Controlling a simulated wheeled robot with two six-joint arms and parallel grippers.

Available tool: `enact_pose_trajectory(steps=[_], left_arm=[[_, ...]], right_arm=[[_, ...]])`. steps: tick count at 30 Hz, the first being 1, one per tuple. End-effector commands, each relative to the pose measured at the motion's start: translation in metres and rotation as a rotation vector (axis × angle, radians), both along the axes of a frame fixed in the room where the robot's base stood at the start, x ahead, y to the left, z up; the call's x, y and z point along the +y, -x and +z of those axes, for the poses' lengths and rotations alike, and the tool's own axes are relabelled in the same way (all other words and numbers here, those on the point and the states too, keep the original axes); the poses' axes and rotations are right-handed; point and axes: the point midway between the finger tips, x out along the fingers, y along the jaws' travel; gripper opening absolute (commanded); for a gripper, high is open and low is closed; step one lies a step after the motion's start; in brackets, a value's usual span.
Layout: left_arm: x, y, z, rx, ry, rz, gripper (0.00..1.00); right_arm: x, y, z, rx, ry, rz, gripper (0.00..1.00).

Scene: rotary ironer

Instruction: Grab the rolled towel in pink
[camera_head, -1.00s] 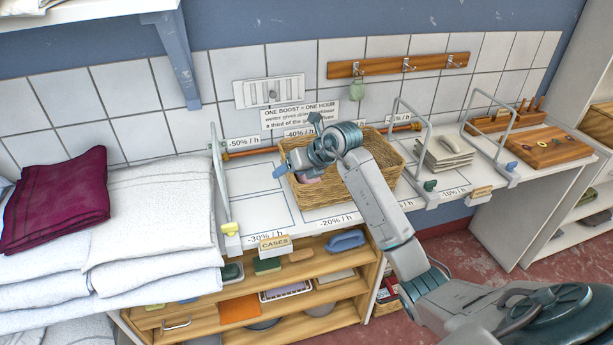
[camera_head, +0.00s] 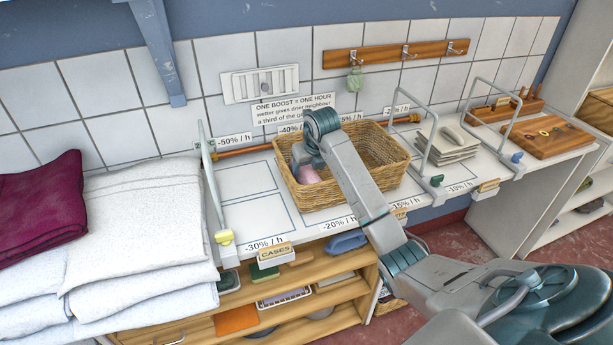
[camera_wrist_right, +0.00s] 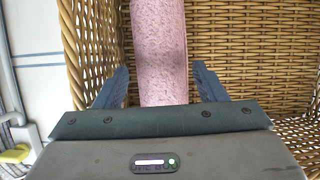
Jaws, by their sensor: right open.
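The pink rolled towel (camera_head: 308,175) lies inside the wicker basket (camera_head: 398,174) at its left end. In the right wrist view the pink towel (camera_wrist_right: 160,50) runs lengthwise away from the gripper. My right gripper (camera_wrist_right: 160,82) is open, with one blue finger on each side of the towel's near part. In the head view the right arm reaches into the basket from above, and its wrist hides the fingers and part of the towel. I cannot tell whether the fingers touch the towel. My left gripper is not in view.
The basket's woven wall is close to the left finger. Wire dividers (camera_head: 428,130) and a pile of grey cloths (camera_head: 450,143) stand right of the basket. White folded linens (camera_head: 140,230) with a maroon cloth (camera_head: 45,208) lie left.

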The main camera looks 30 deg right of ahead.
Motion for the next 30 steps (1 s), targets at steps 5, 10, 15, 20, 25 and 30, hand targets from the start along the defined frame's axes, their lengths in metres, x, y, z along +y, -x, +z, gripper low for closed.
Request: enact_pose_trajectory(steps=[5, 10, 15, 20, 25, 30], left_arm=[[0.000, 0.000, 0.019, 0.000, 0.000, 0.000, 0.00], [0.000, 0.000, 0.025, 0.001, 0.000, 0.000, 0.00], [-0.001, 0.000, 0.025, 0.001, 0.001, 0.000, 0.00], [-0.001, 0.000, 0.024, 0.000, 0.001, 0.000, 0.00], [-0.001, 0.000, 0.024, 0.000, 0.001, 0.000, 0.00], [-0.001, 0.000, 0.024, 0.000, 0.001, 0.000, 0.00]], right_arm=[[-0.002, -0.010, -0.018, 0.006, -0.003, -0.001, 0.65], [-0.003, -0.019, -0.040, 0.003, -0.001, 0.000, 0.65], [-0.004, -0.021, -0.046, 0.001, 0.000, 0.000, 0.65], [-0.004, -0.021, -0.046, 0.000, 0.000, 0.000, 0.57], [-0.004, -0.021, -0.045, 0.000, 0.000, 0.000, 0.30], [-0.004, -0.021, -0.045, 0.000, 0.000, 0.000, 0.30]])
